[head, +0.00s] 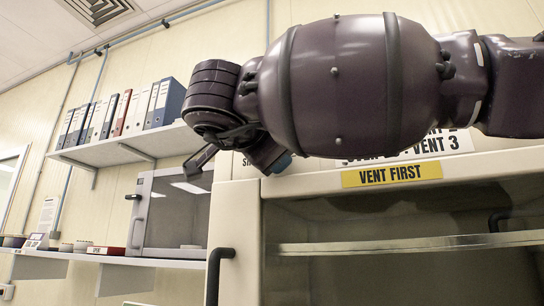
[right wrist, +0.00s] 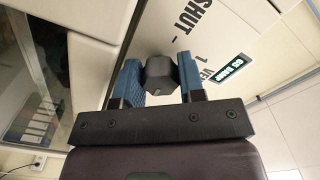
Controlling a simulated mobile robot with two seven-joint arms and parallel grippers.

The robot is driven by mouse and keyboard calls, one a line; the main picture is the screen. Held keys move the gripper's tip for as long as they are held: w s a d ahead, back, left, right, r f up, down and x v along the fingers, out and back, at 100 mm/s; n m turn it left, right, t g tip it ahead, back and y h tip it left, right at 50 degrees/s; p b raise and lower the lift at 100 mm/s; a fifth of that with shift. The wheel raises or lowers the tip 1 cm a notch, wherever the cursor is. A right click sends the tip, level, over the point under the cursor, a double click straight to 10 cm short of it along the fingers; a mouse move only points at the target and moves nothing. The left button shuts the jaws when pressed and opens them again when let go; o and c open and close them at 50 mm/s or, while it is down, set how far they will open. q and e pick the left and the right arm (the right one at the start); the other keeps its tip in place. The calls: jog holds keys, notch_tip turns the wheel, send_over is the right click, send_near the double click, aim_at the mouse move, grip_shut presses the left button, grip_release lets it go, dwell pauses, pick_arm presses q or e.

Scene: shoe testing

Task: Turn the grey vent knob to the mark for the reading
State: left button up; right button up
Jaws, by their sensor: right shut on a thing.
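The grey vent knob (right wrist: 161,77) is dark and faceted, on a cream panel in the right wrist view. My right gripper (right wrist: 160,72) is shut on it, with one blue-padded finger on each side. Printed marks beside the knob read "SHUT -" and "1", with part of a further word cut off. In the head view my right arm hides the knob, and a blue part of my right gripper (head: 276,158) shows below the wrist. Lettering there includes "VENT 3". A small green-and-white label (right wrist: 231,68) sits near the marks; its text is hard to read. My left gripper is out of view.
A yellow "VENT FIRST" label (head: 391,174) is on the cabinet (head: 235,200) above its glass front. A black handle (head: 215,270) stands out at its left. Binders (head: 120,112) fill a wall shelf; a smaller glass-fronted box (head: 170,212) stands below.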

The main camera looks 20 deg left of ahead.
jog(key=shift+m, duration=0.5)
jog(key=o, duration=0.6)
jog(key=shift+o, duration=0.2)
jog(key=shift+s, duration=0.15)
jog(key=s+b, duration=0.1)
jog(key=s, duration=0.9)
jog(key=shift+s+a, duration=0.15)
jog(key=shift+s, duration=0.2)
